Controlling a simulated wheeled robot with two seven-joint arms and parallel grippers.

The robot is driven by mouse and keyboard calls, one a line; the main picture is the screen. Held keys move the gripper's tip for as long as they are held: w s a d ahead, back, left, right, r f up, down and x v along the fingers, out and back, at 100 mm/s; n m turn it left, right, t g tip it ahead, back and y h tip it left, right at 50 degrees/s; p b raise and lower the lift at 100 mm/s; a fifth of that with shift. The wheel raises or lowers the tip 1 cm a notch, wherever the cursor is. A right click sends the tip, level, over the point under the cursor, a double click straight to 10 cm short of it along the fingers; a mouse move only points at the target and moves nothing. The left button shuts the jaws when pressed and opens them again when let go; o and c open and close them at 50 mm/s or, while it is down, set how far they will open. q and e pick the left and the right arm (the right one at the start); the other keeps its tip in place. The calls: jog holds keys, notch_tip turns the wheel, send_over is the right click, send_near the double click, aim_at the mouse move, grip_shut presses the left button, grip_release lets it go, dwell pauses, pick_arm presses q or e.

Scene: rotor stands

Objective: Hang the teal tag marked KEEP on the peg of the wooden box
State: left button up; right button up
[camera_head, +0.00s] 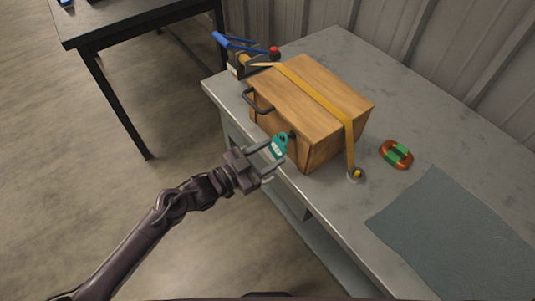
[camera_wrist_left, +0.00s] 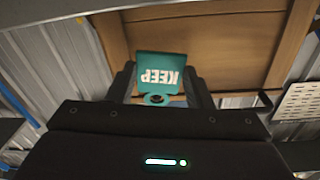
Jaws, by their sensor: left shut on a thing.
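The teal tag (camera_head: 278,148) marked KEEP is held by my left gripper (camera_head: 275,156), in front of the near face of the wooden box (camera_head: 324,91). In the left wrist view the tag (camera_wrist_left: 161,67) sits between the two fingers of the gripper (camera_wrist_left: 160,88), its lettering upside down, with the box (camera_wrist_left: 235,42) behind it. A dark round spot shows at the tag's holed end; I cannot tell whether it is the hole or the peg. A small dark stub, perhaps the peg (camera_head: 292,134), shows on the box face beside the tag. The right gripper is not seen.
A yellow strap (camera_head: 318,97) runs over the box to a metal ring on the grey workbench (camera_head: 440,137). A dark handle (camera_head: 258,101) juts from the box.

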pick_arm(q)
jog(key=shift+w+d, duration=0.1)
jog(key=shift+d, duration=0.05)
jog(key=shift+w+d+f+b, duration=0.15)
jog(key=shift+w+d+b, duration=0.15)
jog(key=shift+d+b, duration=0.05)
dwell(0.3)
jog(key=shift+f, duration=0.2)
dwell(0.4)
jog(key=o, duration=0.8)
jog(key=shift+o, duration=0.2)
jog(key=shift+p+v, duration=0.6)
jog(key=shift+v, duration=0.9)
jog(key=p+v, duration=0.2)
jog(key=v, duration=0.4)
